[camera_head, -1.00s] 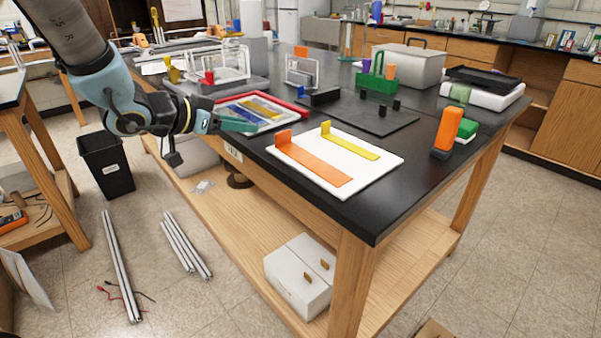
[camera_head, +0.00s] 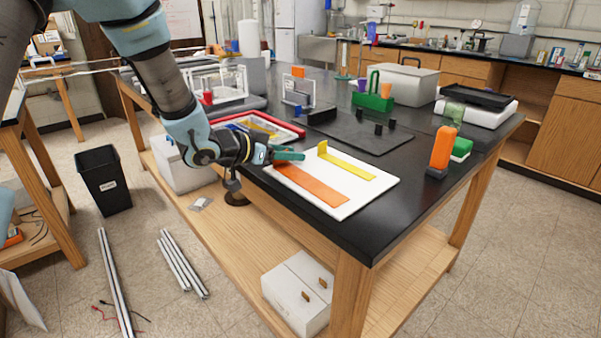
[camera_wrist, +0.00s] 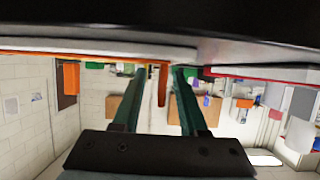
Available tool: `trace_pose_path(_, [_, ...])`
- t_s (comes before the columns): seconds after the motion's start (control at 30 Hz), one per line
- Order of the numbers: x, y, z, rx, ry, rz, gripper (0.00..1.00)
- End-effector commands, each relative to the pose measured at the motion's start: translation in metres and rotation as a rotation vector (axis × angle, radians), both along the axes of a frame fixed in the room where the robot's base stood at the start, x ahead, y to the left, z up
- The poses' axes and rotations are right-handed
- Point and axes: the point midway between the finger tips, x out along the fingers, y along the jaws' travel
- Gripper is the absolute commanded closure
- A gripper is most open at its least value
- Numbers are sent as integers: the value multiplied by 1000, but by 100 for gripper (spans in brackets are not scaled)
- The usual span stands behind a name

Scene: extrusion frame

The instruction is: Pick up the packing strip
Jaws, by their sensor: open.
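Two flat strips lie on a white board (camera_head: 362,199), an orange strip (camera_head: 318,187) and a yellow strip (camera_head: 350,167). The frames do not tell which is the packing strip. The yellow one has an upright tab at its far left end. My gripper (camera_head: 298,156) is at the left end of the orange strip, low over the board, and hides its tab in the head view. In the wrist view, which looks upside down, the open fingers (camera_wrist: 159,71) stand on either side of an upright orange tab (camera_wrist: 162,86). Contact cannot be told.
A red-rimmed tray (camera_head: 250,126) lies left of the board. A dark mat (camera_head: 365,135) with small black blocks lies behind it. An orange upright piece (camera_head: 443,147) and a green block (camera_head: 461,149) stand to the right. The tabletop in front of the board is clear.

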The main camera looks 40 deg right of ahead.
Motion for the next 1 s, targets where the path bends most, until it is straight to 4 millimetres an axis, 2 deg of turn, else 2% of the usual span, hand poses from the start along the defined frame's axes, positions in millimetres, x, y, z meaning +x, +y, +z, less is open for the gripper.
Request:
trace_pose_path(0.27, [0, -4, -2, 0, -1, 1, 57])
trace_pose_path(0.67, [0, -3, -2, 0, 0, 1, 100])
trace_pose_path(1.0, [0, -3, -2, 0, 0, 1, 100])
